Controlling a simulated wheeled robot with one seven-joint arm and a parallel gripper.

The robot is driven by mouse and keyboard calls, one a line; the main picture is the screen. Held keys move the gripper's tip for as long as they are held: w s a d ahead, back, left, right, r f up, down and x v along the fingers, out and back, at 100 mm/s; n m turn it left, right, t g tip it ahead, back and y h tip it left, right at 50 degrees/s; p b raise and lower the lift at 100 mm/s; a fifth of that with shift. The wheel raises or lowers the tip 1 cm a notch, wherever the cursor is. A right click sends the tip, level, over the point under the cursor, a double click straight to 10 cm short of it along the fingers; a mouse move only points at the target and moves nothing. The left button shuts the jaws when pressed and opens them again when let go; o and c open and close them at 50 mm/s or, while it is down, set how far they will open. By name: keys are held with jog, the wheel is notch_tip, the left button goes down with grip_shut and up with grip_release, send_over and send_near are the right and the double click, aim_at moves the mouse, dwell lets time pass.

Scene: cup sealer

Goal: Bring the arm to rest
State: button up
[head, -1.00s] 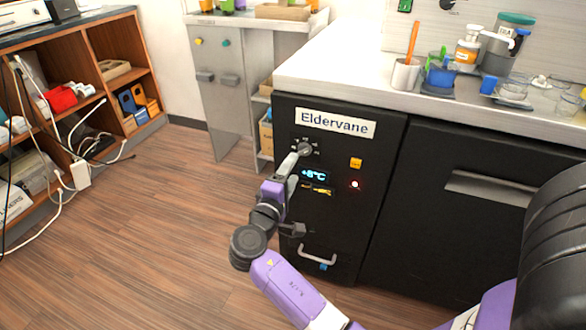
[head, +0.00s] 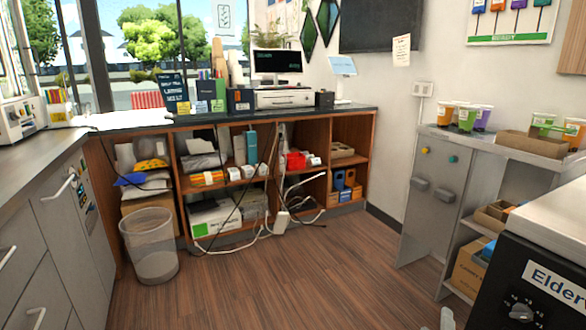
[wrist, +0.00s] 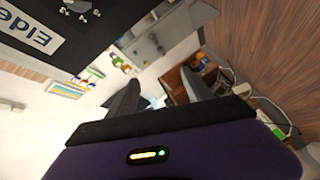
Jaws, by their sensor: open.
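My gripper (wrist: 160,92) shows in the wrist view with its two dark fingers spread apart and nothing between them. The purple wrist housing (wrist: 165,158) fills the bottom of that view. In the head view only a small grey tip, likely of my gripper, shows at the bottom edge, left of the black Eldervane unit (head: 500,275). Most of my arm is outside the head view. The Eldervane unit with its label and dial also shows at the upper left of the wrist view (wrist: 90,45), apart from the fingers.
A wooden shelf unit (head: 372,150) with cables stands at the back, a waste bin (head: 150,262) at its left. Grey drawers (head: 50,225) line the left side. A grey stand (head: 425,205) with cups is at the right. The wooden floor (head: 290,275) between is clear.

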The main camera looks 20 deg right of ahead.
jog(key=s+a+f+t+y, duration=0.1)
jog(key=s+a+t+y, duration=0.25)
jog(key=a, duration=0.55)
jog(key=s+a+f+t+y, duration=0.1)
jog(key=s+a+t+y, duration=0.1)
jog(key=s+a+y, duration=0.5)
jog(key=s+a+r+m+y, duration=0.1)
jog(key=s+a+r, duration=0.1)
jog(key=s+a, duration=0.35)
jog(key=s+a+r+m+g+y, duration=0.1)
jog(key=s+a, duration=0.1)
jog(key=s, duration=0.6)
jog(key=s+a+r+m, duration=0.1)
jog(key=s+a+r, duration=0.15)
jog(key=s, duration=0.45)
notch_tip(320, 180, up, 15)
jog(key=p, duration=1.5)
jog(key=shift+w+a+p, duration=0.4)
jog(key=shift+c, duration=0.5)
